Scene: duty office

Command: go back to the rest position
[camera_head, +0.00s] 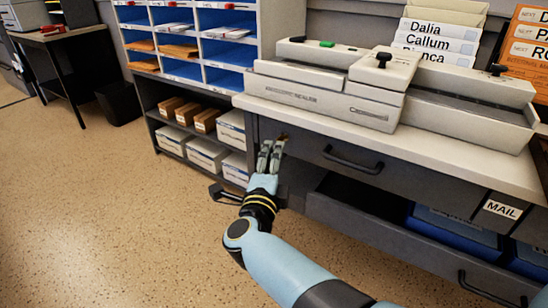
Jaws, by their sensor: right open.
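My right gripper (271,156) shows in the middle of the head view, at the end of my light blue arm that comes in from the lower right. It is open, with two grey fingers pointing away from me. I see nothing between the fingers. It is in front of the dark drawer unit, below the left end of the white counter. From this view I cannot tell how far it is from the drawer front. My left gripper is not in view.
A long grey sealer (292,96) stands on the white counter (430,156). An open lower drawer (360,222) juts out at the right, with blue bins inside. A shelf of pigeonholes (190,68) and boxes stands behind. The speckled floor (90,210) at the left is clear.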

